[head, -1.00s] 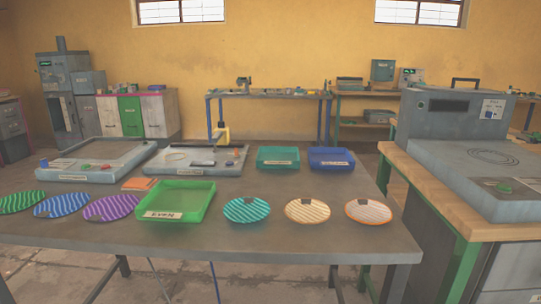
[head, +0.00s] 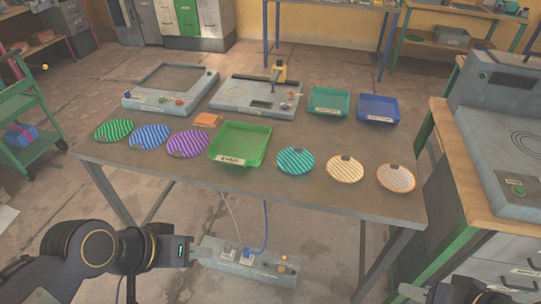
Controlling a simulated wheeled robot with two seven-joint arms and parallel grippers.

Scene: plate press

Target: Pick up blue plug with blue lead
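A blue lead (head: 266,225) hangs from under the table's front edge and curves down to a small plug (head: 247,254) on a grey-green power strip (head: 222,266) low in front of the table. The plug's own colour is hard to make out. A grey lead (head: 231,212) runs to a pale plug (head: 229,253) just left of it. My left gripper (head: 195,251) is at the strip's left end, left of both plugs; its fingers are too unclear to tell open from shut. My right gripper (head: 414,292) is partly in view at the bottom right, far from the plugs.
The table (head: 255,180) carries several striped plates, a green tray (head: 241,160), a teal tray (head: 329,115) and a blue tray (head: 378,121). Its front edge and legs stand behind the strip. A press on a bench (head: 440,120) is at right, a green cart (head: 25,115) at left.

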